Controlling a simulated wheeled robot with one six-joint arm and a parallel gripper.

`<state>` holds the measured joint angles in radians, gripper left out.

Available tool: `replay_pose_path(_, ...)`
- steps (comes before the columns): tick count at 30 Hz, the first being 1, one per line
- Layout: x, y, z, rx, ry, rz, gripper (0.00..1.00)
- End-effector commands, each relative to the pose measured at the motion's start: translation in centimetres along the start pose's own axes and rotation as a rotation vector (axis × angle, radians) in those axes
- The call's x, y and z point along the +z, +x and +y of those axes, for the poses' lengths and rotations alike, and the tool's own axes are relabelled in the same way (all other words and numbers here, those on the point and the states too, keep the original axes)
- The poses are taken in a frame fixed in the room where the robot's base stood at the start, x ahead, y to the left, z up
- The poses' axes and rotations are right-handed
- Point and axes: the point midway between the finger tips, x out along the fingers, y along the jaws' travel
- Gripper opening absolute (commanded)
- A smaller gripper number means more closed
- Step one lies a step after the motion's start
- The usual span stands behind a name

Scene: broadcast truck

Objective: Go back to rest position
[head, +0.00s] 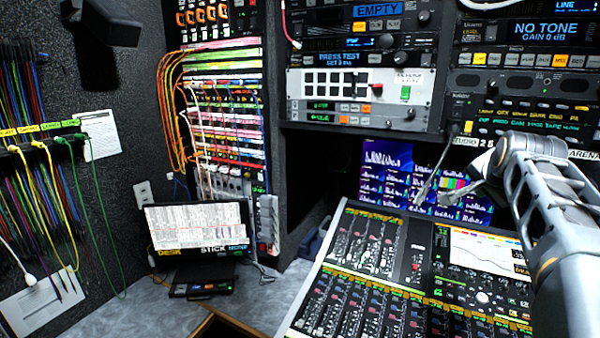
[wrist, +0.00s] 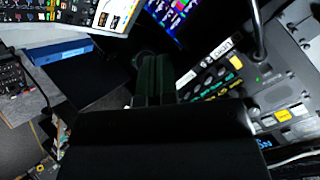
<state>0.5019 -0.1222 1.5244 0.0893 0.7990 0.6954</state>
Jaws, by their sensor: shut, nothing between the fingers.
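My gripper (head: 432,200) is at the right of the head view, in front of the lower rack and above the mixing console (head: 372,262). Its fingers point down and left, and it holds nothing. In the wrist view the dark fingers (wrist: 151,78) show at the middle, shut and empty. My pale grey arm reaches in from the right edge of the head view.
A rack unit with lit buttons (head: 520,115) is close behind the gripper. A blue display (head: 385,175) stands behind the console. A small monitor (head: 198,227) stands on the grey desk at the left. Patch cables (head: 40,165) hang on the left wall.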

Motion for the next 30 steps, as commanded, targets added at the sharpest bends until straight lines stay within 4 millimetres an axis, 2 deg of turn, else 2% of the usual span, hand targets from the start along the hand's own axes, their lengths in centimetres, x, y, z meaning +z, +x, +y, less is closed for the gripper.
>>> replay_pose_path(1,2.6,0.4,1.1,0.027,-0.094,-0.053,0.0)
replay_pose_path(2,4.2,0.6,1.9,0.043,-0.158,-0.087,0.0)
replay_pose_path(4,8.6,0.8,4.0,0.074,-0.327,-0.18,0.0)
replay_pose_path(6,13.4,0.6,6.3,0.09,-0.502,-0.282,0.0)
replay_pose_path(9,19.7,-0.3,9.7,0.09,-0.72,-0.413,0.0)
replay_pose_path(12,24.8,-1.5,12.8,0.074,-0.883,-0.52,0.0)
replay_pose_path(15,28.7,-2.8,15.4,0.055,-0.988,-0.591,0.0)
replay_pose_path(18,31.5,-4.0,17.0,0.029,-1.046,-0.628,0.0)
replay_pose_path(20,32.4,-4.7,17.1,0.004,-1.072,-0.63,0.0)
replay_pose_path(24,32.8,-5.5,16.3,-0.04,-1.102,-0.613,0.0)
replay_pose_path(30,32.9,-5.5,16.2,-0.045,-1.106,-0.615,0.0)
